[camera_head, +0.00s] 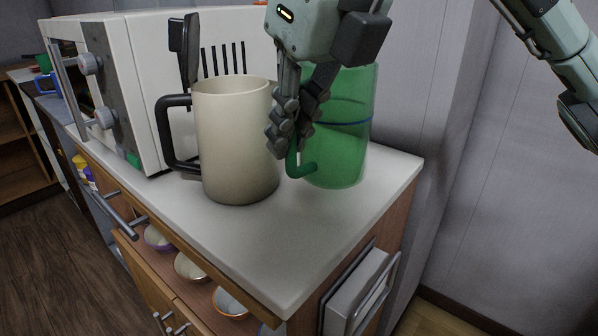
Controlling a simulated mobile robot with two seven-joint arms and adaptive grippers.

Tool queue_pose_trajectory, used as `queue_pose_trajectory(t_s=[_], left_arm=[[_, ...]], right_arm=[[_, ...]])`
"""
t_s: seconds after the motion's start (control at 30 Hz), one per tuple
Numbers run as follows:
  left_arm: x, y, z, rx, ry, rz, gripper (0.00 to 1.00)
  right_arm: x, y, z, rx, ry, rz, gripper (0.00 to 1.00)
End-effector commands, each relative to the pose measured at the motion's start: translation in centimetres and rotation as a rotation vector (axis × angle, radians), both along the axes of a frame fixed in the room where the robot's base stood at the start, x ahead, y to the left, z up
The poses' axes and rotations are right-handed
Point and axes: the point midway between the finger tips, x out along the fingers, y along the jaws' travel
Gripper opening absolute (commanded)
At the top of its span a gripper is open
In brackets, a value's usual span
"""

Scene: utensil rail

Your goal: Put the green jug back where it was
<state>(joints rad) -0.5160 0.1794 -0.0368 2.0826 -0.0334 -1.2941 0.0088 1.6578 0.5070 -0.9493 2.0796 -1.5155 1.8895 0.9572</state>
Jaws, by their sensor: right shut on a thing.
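The green jug (344,140) is see-through, with a blue line around it, and is upright at the right rear part of the white counter (240,235). My right gripper (295,138) comes down from above and is shut on the jug's green handle, on the jug's left side. The gripper hides most of the handle and part of the jug's upper left. I cannot tell whether the jug's base touches the counter or is slightly above it. My left gripper is not in view.
A cream jug (235,140) with a dark handle and raised lid stands just left of the gripper. A white microwave (135,80) stands behind it. Bowls (192,267) sit on a shelf below. The counter's front right is clear; a grey wall (500,180) is at right.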

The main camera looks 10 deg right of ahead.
Motion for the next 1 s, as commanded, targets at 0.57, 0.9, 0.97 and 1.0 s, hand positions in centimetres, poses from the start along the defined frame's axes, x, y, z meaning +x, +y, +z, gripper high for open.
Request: queue_pose_trajectory(t_s=[0.57, 0.9, 0.97, 1.0], left_arm=[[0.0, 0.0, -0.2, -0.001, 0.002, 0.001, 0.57], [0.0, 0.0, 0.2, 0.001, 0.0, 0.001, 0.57], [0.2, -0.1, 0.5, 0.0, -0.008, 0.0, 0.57], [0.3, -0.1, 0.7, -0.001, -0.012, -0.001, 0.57]], right_arm=[[0.0, 0.0, -5.1, 0.002, -0.001, 0.0, 0.0], [0.0, 0.0, -5.3, 0.001, 0.0, 0.0, 0.16], [0.0, 0.0, -5.3, 0.001, 0.0, 0.0, 0.23], [0.0, 0.0, -5.3, 0.001, 0.0, 0.0, 0.28]])
